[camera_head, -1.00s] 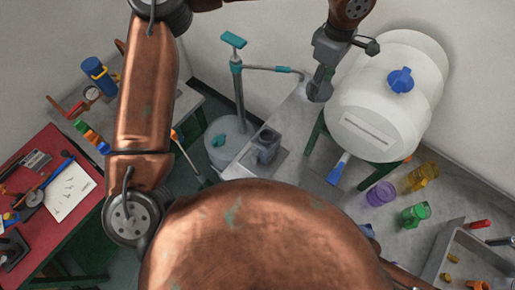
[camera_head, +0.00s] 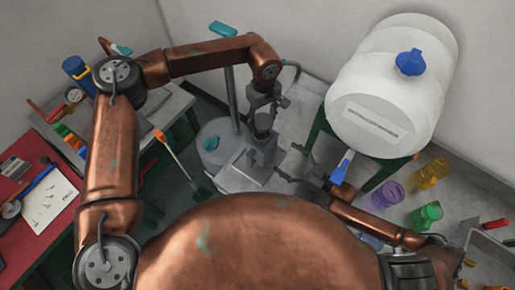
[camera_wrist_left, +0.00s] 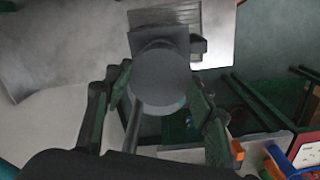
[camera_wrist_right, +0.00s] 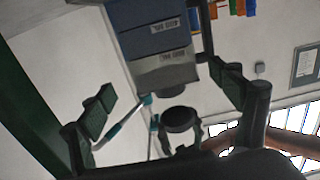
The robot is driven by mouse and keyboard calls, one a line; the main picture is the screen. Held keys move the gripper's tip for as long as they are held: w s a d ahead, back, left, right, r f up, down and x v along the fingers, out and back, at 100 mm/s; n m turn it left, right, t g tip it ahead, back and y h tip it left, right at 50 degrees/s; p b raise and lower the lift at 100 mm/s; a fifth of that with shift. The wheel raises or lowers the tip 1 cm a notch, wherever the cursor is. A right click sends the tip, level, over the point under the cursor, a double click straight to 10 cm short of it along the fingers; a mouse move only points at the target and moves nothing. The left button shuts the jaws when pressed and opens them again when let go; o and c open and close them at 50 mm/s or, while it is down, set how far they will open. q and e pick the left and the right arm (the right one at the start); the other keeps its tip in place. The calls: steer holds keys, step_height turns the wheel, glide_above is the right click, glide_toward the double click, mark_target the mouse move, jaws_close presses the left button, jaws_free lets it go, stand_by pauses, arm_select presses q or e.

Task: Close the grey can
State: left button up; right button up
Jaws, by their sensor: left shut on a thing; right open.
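The grey can (camera_head: 262,160) stands upright on a metal plate on the bench. In the right wrist view, which is upside down, the can (camera_wrist_right: 165,65) shows its label and neck. My left gripper (camera_head: 263,103) is shut on a round grey lid (camera_head: 263,122) and holds it over the can. The lid (camera_wrist_left: 160,78) fills the space between the fingers in the left wrist view. In the right wrist view, the lid (camera_wrist_right: 180,120) is apart from the neck. My right gripper (camera_head: 300,168) is open, just right of the can, its fingers spread toward it.
A white tank (camera_head: 385,90) with a blue cap stands on a green stand at the right. Purple (camera_head: 387,194), yellow (camera_head: 432,173) and green (camera_head: 426,216) containers stand beside it. A teal-handled pump (camera_head: 230,85) stands behind the can. A red table (camera_head: 50,225) is at the left.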

mark_target(262, 142)
steer(key=x, duration=1.2)
steer(key=shift+s, duration=0.1)
steer(key=shift+c, duration=0.6)
steer(key=c, duration=1.2)
arm_select(q)
steer(key=shift+f, duration=2.45)
arm_select(e)
steer(key=shift+c, duration=0.2)
arm_select(q)
steer(key=shift+f, duration=0.9)
steer(key=shift+f, duration=0.55)
